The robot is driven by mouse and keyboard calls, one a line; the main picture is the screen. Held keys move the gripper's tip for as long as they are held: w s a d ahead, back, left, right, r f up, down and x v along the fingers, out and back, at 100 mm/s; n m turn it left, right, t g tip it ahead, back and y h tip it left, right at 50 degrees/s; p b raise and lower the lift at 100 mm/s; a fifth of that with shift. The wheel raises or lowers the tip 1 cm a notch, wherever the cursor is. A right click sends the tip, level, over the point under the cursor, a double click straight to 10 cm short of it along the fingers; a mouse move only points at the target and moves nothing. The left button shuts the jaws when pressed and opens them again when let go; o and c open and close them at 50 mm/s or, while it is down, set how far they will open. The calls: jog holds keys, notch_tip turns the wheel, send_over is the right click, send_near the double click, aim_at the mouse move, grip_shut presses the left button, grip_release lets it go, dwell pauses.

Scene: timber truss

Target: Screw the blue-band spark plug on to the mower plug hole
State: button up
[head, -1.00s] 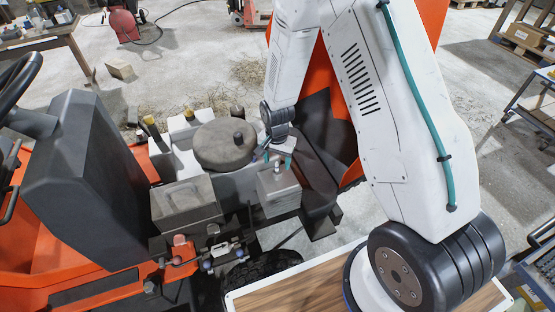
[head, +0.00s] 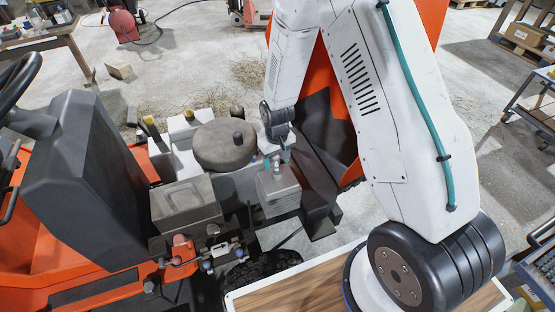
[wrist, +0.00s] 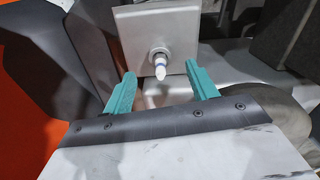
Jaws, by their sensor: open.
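The spark plug (wrist: 160,68), white with a blue band, stands in the mower plug hole (wrist: 158,54) on the flat face of a grey metal block (wrist: 180,22). It also shows as a small pale tip in the head view (head: 276,168), on top of the same block (head: 280,187). My gripper (wrist: 160,72) is open, its two teal fingers on either side of the plug with gaps between. It also shows in the head view (head: 277,158) at the block's top. How deep the plug sits in its thread cannot be told.
The mower's round grey engine cover (head: 222,146) and a grey box (head: 185,202) lie left of the block. The black mower seat (head: 80,165) is farther left. Dark and orange bodywork (head: 325,130) rises close behind and right of my gripper.

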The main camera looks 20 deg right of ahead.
aim_at(277, 163)
jog(key=n, duration=0.6)
jog(key=shift+n, duration=0.4)
jog(key=shift+f, duration=0.1)
jog(key=shift+f, duration=1.65)
grip_shut()
jog(key=m, duration=0.3)
jog(key=shift+c, duration=1.7)
grip_release()
